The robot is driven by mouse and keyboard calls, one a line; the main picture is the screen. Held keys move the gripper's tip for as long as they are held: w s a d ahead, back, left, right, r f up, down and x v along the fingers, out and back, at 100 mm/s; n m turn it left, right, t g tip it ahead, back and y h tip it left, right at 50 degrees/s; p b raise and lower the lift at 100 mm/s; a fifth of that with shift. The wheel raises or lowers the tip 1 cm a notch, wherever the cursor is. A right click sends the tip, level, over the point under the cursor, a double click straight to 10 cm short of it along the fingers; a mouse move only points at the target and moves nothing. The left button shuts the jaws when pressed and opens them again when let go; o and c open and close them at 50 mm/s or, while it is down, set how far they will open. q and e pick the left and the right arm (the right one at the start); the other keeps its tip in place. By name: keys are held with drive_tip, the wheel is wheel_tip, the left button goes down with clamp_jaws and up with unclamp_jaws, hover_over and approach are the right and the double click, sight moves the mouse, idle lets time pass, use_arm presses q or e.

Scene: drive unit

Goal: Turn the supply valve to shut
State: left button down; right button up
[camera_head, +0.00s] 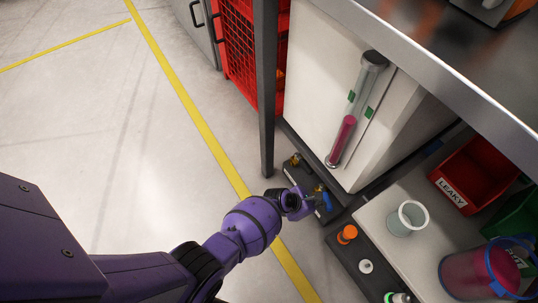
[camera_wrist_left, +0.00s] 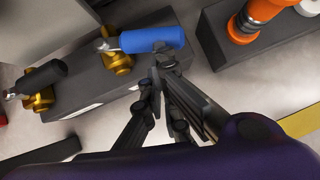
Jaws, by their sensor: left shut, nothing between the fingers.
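Two small brass valves sit on a dark block (camera_wrist_left: 95,103) on the floor. One has a blue lever handle (camera_wrist_left: 152,40), which also shows in the head view (camera_head: 327,202). The other has a black lever handle (camera_wrist_left: 45,75). I see no label telling which is the supply valve. My left gripper (camera_wrist_left: 160,58) is shut and empty, with its fingertips close to the free end of the blue handle. I cannot tell whether they touch it. In the head view the gripper (camera_head: 309,208) is beside the blue handle and hides part of that valve. My right gripper is not in view.
A white panel with a tube of pink liquid (camera_head: 345,136) stands behind the valves. A grey post (camera_head: 265,100) rises at the left. An orange fitting (camera_head: 347,234), a clear cup (camera_head: 406,218) and a red bin marked LEAKY (camera_head: 478,172) are at the right. Floor at left is clear.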

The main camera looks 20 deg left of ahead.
use_arm(q)
drive_tip(key=shift+w+d+r+n+t+y+p, duration=0.2)
drive_tip(key=shift+d+n+p, duration=0.1)
drive_tip(key=shift+d, duration=0.25)
drive_tip(key=shift+w+d+r+n+t+y+p, duration=0.1)
drive_tip(key=shift+w+d+n+t+p, duration=0.15)
drive_tip(key=shift+d, duration=0.35)
